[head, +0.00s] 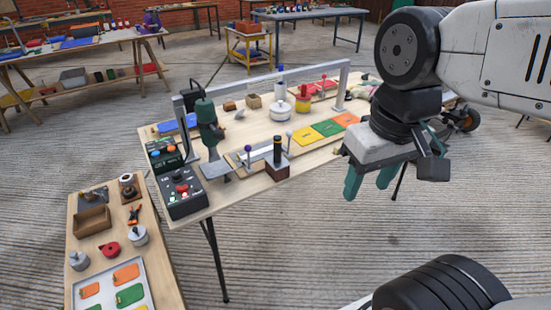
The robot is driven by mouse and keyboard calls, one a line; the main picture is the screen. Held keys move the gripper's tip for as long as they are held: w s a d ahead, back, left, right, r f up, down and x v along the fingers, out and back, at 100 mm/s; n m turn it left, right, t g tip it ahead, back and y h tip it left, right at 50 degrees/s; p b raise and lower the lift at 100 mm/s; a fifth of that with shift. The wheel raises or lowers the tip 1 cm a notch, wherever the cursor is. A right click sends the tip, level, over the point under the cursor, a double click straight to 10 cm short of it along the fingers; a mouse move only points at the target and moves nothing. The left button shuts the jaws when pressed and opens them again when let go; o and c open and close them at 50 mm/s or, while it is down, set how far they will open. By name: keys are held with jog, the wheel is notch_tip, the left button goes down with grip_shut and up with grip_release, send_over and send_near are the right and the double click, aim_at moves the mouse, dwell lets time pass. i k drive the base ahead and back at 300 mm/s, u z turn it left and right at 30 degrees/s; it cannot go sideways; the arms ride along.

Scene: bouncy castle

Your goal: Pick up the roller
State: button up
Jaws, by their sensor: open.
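My gripper (371,184) hangs at the right in the head view, its teal fingers apart and pointing down, with nothing between them. It is to the right of the main worktable (232,190), apart from the things on it. I cannot tell for sure which thing is the roller. A dark upright cylinder (277,150) in a small brown block stands near the table's front edge, left of my gripper. Parts of the table's back right are hidden behind my arm.
A green drill press (208,130), a control box (180,192), a grey frame (262,82) and coloured plates (326,128) crowd the table. A lower side table (158,262) holds pots and a tray (137,270). Open floor (330,240) lies in front.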

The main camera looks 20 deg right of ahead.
aim_at(277, 161)
jog(key=u, duration=0.2)
jog(key=k, duration=0.4)
jog(key=z, duration=1)
jog(key=i, duration=1.3)
jog(key=u, duration=0.65)
